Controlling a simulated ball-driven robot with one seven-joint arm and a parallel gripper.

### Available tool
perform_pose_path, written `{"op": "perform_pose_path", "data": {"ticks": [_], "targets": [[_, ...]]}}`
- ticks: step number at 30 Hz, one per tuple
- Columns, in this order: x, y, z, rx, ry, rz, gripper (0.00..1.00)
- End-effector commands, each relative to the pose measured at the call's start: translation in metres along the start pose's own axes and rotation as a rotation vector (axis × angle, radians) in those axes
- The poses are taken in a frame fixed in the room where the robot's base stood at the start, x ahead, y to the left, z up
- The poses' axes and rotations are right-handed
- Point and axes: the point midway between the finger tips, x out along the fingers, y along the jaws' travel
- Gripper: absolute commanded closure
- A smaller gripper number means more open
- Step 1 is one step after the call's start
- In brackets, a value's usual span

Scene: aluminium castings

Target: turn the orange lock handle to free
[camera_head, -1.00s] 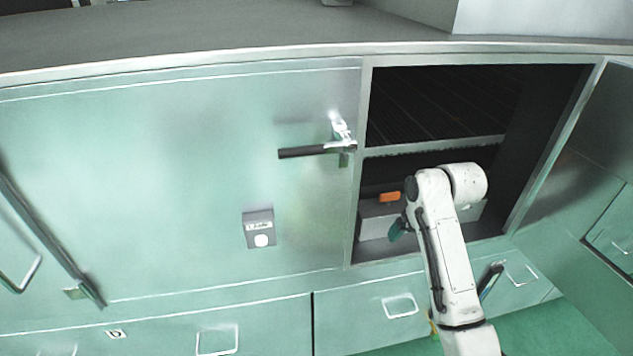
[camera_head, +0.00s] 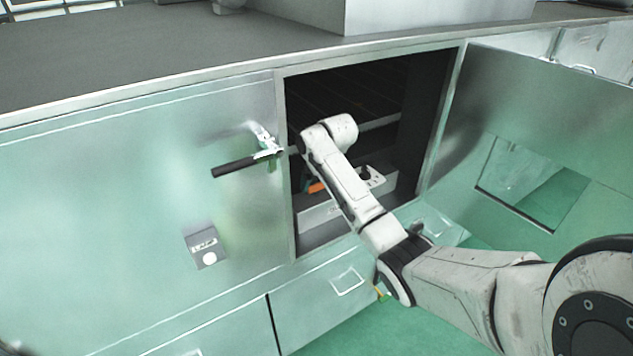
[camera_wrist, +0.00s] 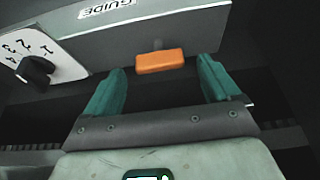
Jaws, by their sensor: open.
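The orange lock handle (camera_wrist: 161,61) lies crosswise on the grey box marked GUIDE, in the wrist view. It shows as a small orange patch beside my arm in the head view (camera_head: 316,187). My gripper (camera_wrist: 162,82) is open, with its two green fingers apart. The handle appears between and just beyond the fingertips, with a gap to each finger. I cannot tell the exact depth between them. In the head view my arm reaches into the open cabinet and hides most of my gripper.
The grey box (camera_head: 318,215) stands on the cabinet's lower shelf. A black knob (camera_wrist: 36,70) on a numbered white dial is to the left in the wrist view. The closed cabinet door (camera_head: 120,190) with a black lever (camera_head: 235,167) is left; an open door (camera_head: 540,110) is right.

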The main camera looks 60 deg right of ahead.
Motion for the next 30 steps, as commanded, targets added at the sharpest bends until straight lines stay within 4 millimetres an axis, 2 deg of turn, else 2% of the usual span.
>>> {"op": "perform_pose_path", "data": {"ticks": [6,16,30], "targets": [[0.018,0.000,-0.001,0.000,0.000,0.001,0.11],[0.022,0.000,0.000,0.000,0.001,0.001,0.11],[0.021,0.000,0.000,-0.001,0.001,0.001,0.56]]}}
